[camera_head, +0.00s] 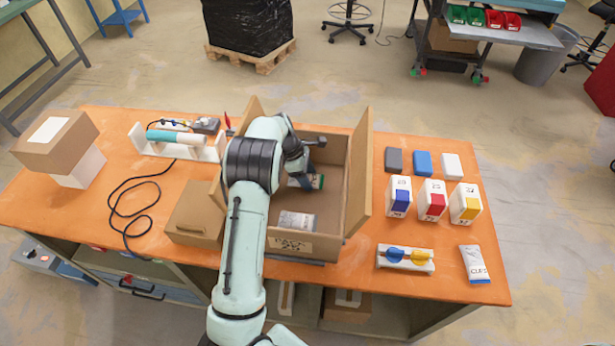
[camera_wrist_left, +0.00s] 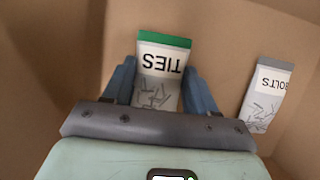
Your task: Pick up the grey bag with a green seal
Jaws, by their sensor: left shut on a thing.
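The grey bag with a green seal (camera_wrist_left: 159,75), labelled TIES, is inside the open cardboard box (camera_head: 292,243). In the head view only part of this bag shows, with its green edge (camera_head: 318,181) near the box's far right inside. My left gripper (camera_wrist_left: 160,85) reaches down into the box, with one blue finger on each side of the bag, shut on it. In the head view the left gripper (camera_head: 298,178) is partly hidden by my arm. A second bag, with a grey seal and labelled BOLTS (camera_wrist_left: 267,95), lies in the same box, apart from the gripper. My right gripper is not in view.
The box's flaps (camera_head: 357,170) stand open and its walls surround the gripper. A closed carton (camera_head: 195,215) stands to its left. Several labelled white containers (camera_head: 432,200), a holder with glasses (camera_head: 405,258) and a CLIPS bag (camera_head: 474,263) stand or lie to the right.

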